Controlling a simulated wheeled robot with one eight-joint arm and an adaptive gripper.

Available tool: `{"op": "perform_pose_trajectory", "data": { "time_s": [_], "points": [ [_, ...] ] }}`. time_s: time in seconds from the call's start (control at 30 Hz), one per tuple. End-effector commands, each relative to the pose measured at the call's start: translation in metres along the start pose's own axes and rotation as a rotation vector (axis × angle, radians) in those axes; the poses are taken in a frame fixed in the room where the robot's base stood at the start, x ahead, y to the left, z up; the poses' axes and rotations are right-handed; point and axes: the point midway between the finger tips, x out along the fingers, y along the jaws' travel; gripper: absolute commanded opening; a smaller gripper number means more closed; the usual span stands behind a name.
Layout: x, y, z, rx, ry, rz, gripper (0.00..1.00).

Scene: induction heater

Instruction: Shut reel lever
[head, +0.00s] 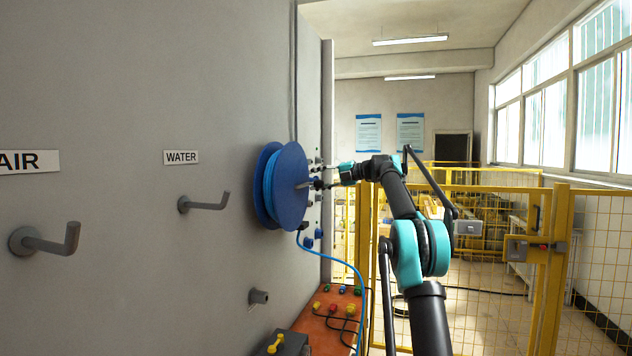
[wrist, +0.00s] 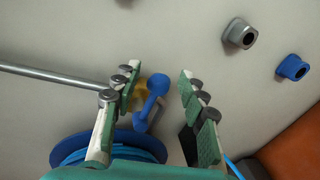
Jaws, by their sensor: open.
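The blue hose reel (head: 287,187) is mounted on the grey wall panel, and its rim and blue hose also show at the lower left of the wrist view (wrist: 105,148). A small blue lever (wrist: 155,88) with rounded ends, apparently the reel lever, shows in the wrist view, with a yellow part (wrist: 138,100) beside it. My gripper (wrist: 157,80) is open, its green-padded fingers on either side of the lever in the picture. I cannot tell whether they touch it. In the head view my gripper (head: 320,178) is at the reel's right side, and the lever is not clear.
A metal rod (wrist: 50,78) runs along the left of the wrist view. Grey (wrist: 240,34) and blue (wrist: 293,68) fittings stick out of the panel. Hooks (head: 205,202) stand left of the reel. A blue hose (head: 345,265) hangs below. A yellow fence (head: 470,265) stands right.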

Motion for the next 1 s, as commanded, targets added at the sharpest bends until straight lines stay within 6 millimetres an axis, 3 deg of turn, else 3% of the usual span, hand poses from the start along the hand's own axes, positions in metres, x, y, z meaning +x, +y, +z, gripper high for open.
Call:
{"op": "perform_pose_trajectory", "data": {
  "time_s": [0.17, 0.63, 0.8, 1.0],
  "points": [
    [-0.013, 0.0, 0.001, 0.0, -0.002, 0.0, 0.42],
    [-0.101, -0.001, 0.001, 0.001, -0.002, -0.001, 0.42],
    [-0.117, 0.0, 0.0, 0.0, -0.001, 0.0, 0.42],
    [-0.121, 0.0, 0.0, 0.0, 0.0, 0.0, 0.42]
  ]
}}
